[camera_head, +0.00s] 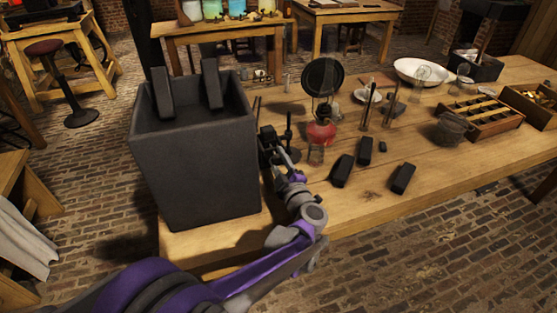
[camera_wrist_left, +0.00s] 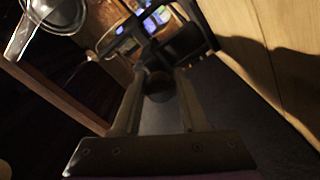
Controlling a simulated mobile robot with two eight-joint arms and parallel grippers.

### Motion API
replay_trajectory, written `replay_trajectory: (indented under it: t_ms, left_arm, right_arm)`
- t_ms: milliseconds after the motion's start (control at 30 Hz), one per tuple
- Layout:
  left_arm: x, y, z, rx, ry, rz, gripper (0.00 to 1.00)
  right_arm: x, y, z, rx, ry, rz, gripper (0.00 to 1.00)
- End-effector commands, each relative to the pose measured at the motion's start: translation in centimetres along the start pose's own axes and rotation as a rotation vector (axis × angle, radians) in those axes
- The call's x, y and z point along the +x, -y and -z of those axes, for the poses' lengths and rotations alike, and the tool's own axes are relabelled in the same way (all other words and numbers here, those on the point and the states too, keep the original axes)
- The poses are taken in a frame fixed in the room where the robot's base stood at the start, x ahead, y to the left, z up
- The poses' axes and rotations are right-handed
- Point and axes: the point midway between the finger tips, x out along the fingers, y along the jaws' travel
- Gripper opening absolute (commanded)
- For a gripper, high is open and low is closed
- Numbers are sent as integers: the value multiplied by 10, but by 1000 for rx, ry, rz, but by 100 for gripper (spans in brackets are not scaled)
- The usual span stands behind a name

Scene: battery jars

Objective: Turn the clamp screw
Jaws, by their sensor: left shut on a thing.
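My left gripper (camera_head: 267,140) is at the right side of the big dark grey jar, low over the table. In the left wrist view its two fingers (camera_wrist_left: 158,78) are on either side of a dark rounded knob (camera_wrist_left: 158,88), apparently the clamp screw, and are shut on it. A dark upright stand or clamp (camera_head: 289,135) is just right of the gripper in the head view. The screw itself is hidden behind the gripper there. My right gripper is not in view.
The large grey jar (camera_head: 195,170) stands close on the left with two dark plates rising from it. Three black blocks (camera_head: 365,151) lie to the right on the wooden table (camera_head: 440,180). A red-based lamp (camera_head: 321,133) and glassware stand nearby. The front right of the table is clear.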

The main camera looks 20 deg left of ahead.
Motion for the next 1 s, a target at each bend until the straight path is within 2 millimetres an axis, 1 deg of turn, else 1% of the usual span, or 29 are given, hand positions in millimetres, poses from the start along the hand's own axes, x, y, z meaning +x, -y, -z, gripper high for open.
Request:
replay_trajectory:
  t_ms: [300, 767, 800, 933, 967, 1000]
  left_arm:
    - [0, 0, 0, 96, 1, -1, 0]
    - [0, 0, 0, 108, 2, 0, 0]
    - [0, 0, 0, 108, 2, 0, 46]
    - [0, 0, 0, 108, 1, 0, 70]
    - [0, 0, 0, 108, 1, 0, 73]
    - [0, 0, 0, 108, 1, 0, 73]
  right_arm:
    - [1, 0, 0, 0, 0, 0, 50]
    - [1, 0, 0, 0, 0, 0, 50]
    - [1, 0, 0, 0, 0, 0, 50]
    - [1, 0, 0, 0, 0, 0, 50]
    - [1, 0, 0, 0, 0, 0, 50]
    - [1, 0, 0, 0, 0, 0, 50]
